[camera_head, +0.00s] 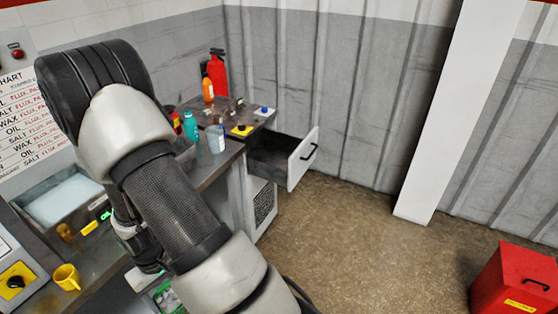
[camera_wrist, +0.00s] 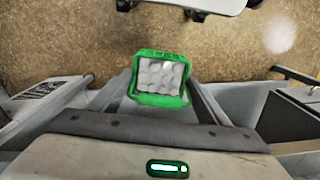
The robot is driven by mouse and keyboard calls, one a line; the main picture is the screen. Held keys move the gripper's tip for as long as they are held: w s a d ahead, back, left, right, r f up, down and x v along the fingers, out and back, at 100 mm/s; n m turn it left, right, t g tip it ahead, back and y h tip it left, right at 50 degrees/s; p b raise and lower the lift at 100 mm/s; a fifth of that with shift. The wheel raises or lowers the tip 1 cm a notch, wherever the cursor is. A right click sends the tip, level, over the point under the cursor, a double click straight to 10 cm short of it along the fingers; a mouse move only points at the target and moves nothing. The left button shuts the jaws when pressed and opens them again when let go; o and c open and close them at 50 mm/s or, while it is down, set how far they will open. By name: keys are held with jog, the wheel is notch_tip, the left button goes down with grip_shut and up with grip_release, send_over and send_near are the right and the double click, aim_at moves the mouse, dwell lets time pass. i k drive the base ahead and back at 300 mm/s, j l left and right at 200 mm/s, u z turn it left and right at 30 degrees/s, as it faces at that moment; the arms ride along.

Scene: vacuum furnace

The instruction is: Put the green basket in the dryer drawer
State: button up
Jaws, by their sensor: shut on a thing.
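The green basket (camera_wrist: 143,99) with whitish, lumpy contents shows in the middle of the wrist view. Its green rim and contents also show in the head view (camera_head: 168,297) at the bottom, partly hidden by my arm. My gripper (camera_wrist: 161,96) is shut on the basket, with a grey finger on each side. In the head view my arm hides most of the gripper. An open drawer (camera_head: 302,158) with a white front, black handle and dark interior juts out of the cabinet with the grille. It appears to be the dryer drawer. The basket is well to its left, outside it.
The counter (camera_head: 222,166) carries a blue cup (camera_head: 216,139), bottles and an orange bottle (camera_head: 208,90). A yellow mug (camera_head: 66,277) stands at the lower left. A red box (camera_head: 516,281) is on the floor at the right. The floor before the open drawer is clear.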

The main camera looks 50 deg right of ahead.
aim_at(284, 165)
jog(key=l, duration=0.65)
jog(key=i+l, duration=0.1)
jog(key=l, duration=0.5)
jog(key=l+z, duration=0.1)
jog(key=l, duration=0.55)
jog(key=i+l, duration=0.15)
jog(key=l, duration=1.1)
jog(key=i+l+z, duration=0.1)
jog(key=l, duration=0.5)
jog(key=i+l, duration=0.1)
jog(key=i, duration=0.45)
